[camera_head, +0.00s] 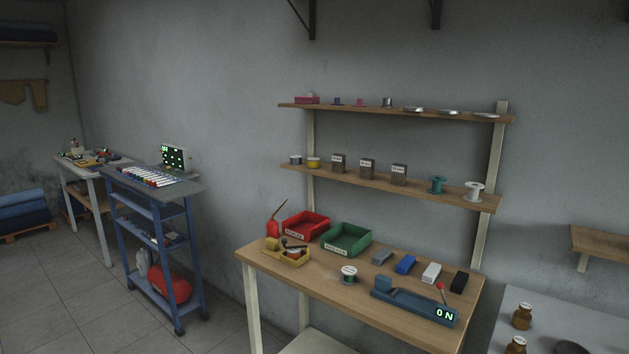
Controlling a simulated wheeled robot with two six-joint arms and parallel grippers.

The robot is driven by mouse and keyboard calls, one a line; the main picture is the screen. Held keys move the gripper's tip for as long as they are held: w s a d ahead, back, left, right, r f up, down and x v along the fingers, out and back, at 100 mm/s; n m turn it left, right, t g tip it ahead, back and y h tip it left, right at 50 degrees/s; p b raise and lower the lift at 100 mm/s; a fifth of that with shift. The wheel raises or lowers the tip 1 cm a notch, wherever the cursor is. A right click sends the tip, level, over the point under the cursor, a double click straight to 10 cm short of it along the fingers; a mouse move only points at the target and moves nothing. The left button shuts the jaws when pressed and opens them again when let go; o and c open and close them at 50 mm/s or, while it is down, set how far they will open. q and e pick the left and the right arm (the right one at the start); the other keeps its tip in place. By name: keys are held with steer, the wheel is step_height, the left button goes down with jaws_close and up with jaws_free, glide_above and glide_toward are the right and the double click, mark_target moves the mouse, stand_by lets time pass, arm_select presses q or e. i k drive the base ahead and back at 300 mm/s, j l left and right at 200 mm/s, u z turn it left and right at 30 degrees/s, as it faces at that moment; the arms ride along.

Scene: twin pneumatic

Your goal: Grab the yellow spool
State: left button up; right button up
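A small round yellow item (313,162), which looks like the yellow spool, sits near the left end of the middle wall shelf (420,187). Neither of my grippers is in view.
A teal spool (437,185) and a white spool (473,191) stand at the shelf's right end. Open floor lies left.

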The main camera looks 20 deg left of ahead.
mark_target(313, 162)
steer(key=i+j+z, duration=0.2)
steer(key=j, duration=0.25)
steer(key=i+j+z, duration=0.15)
steer(key=j, duration=0.3)
steer(key=j+z, duration=0.2)
steer(key=j, duration=0.3)
